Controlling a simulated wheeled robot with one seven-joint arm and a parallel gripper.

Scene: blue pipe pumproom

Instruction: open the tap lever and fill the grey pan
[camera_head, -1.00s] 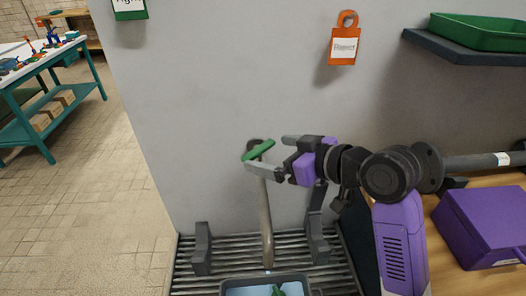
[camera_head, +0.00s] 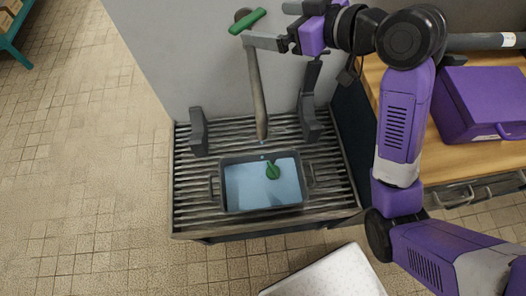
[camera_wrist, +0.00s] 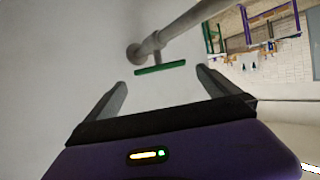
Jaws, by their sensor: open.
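The tap (camera_head: 256,95) comes out of the wall, and its long spout points down over the grey pan (camera_head: 222,207). Its green lever (camera_head: 248,21) also shows in the wrist view (camera_wrist: 160,68), lying crosswise just beyond my fingertips. My gripper (camera_head: 267,24) is open and empty, with its fingers (camera_wrist: 161,80) spread on either side of the lever's line. I cannot tell whether either finger touches it. The pan stands on the slatted rack, holding pale blue water (camera_head: 245,187) and a green object (camera_head: 272,171). Small drops show below the spout tip.
Dark upright brackets (camera_head: 198,132) stand on the slatted rack (camera_head: 190,215), left and right of the spout. A purple box (camera_head: 485,105) sits on the wooden bench (camera_head: 455,155) at right. A pale speckled slab (camera_head: 325,275) is at the bottom.

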